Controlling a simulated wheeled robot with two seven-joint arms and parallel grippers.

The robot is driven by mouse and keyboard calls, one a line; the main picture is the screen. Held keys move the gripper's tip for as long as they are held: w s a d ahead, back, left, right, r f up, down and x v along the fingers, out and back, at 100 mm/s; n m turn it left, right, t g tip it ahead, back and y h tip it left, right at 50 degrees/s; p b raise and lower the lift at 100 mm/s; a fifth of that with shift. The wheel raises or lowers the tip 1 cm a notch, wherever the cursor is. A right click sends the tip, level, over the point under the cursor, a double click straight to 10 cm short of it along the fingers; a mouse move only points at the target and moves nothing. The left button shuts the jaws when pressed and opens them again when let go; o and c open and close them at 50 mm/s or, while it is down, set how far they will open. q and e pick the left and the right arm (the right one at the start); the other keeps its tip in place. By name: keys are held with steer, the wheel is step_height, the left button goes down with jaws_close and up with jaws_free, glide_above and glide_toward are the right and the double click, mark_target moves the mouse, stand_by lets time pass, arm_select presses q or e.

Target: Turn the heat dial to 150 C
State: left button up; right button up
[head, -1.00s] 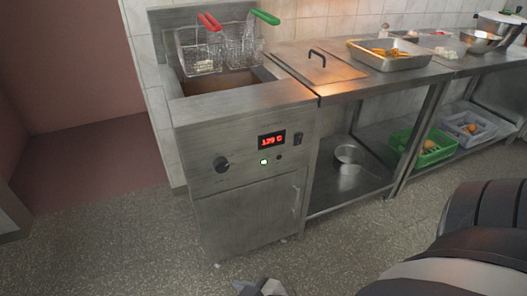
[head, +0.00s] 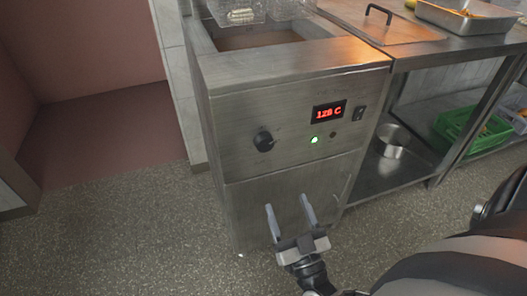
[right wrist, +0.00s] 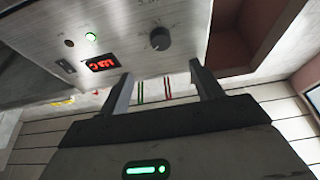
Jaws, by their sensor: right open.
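The heat dial (head: 264,141) is a round black knob on the front panel of the steel fryer (head: 290,75). It also shows in the right wrist view (right wrist: 160,39). A red display (head: 329,111) right of the dial seems to read about 128 C, with a lit green lamp (head: 314,140) below it. My right gripper (head: 290,213) is open and empty in front of the cabinet door, below the dial and apart from it. Its two fingers (right wrist: 165,92) also show in the right wrist view. My left gripper is not in view.
A rocker switch (head: 359,113) sits right of the display. Wire baskets (head: 236,10) hang over the fryer well. A steel table (head: 420,50) with a pot (head: 392,141) and a green crate (head: 466,129) stands right. Floor at the left is clear.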

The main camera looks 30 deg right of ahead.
mark_target(266, 148)
steer(key=x, duration=1.5)
steer(key=shift+s, duration=0.1)
steer(key=c, duration=1)
